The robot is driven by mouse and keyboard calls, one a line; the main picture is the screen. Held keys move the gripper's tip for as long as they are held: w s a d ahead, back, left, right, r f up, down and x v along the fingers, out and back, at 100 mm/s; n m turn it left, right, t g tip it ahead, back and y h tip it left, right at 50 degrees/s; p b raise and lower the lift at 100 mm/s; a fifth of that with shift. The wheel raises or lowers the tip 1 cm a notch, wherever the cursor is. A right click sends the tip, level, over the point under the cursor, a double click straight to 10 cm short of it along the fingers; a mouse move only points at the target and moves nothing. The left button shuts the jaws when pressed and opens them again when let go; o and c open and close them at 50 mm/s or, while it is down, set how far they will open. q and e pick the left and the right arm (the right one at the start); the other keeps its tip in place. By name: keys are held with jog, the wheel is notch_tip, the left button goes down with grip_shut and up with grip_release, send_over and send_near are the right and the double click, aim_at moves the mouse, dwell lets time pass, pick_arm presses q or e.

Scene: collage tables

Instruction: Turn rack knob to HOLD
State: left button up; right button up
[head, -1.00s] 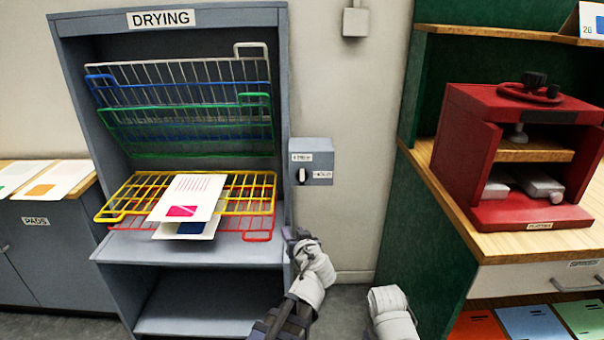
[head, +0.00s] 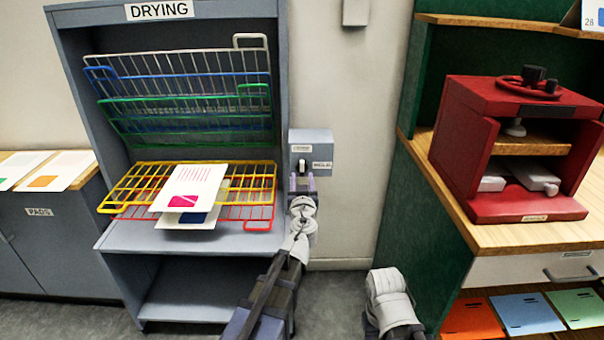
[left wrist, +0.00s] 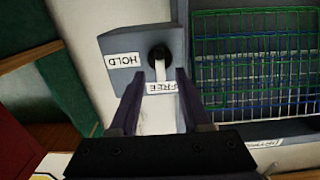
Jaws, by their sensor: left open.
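The rack knob (head: 301,164) is on a small grey box (head: 322,149) fixed to the wall right of the drying rack. In the left wrist view the knob (left wrist: 160,66) is a black disc with a white bar pointing at the FREE label (left wrist: 161,88). The HOLD label (left wrist: 124,59) is to the side of the knob there, and HOLD also reads on the box's lower right in the head view (head: 322,165). My left gripper (head: 302,183) is open just below the knob, its fingers (left wrist: 158,84) spread either side of the bar's line. My right gripper does not show.
A red press (head: 478,150) sits on a wooden counter at right. Bare wall (head: 355,190) lies between.

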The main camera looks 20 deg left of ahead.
aim_at(302, 170)
pick_arm(q)
jog(key=x, duration=0.4)
grip_shut()
dwell(0.5)
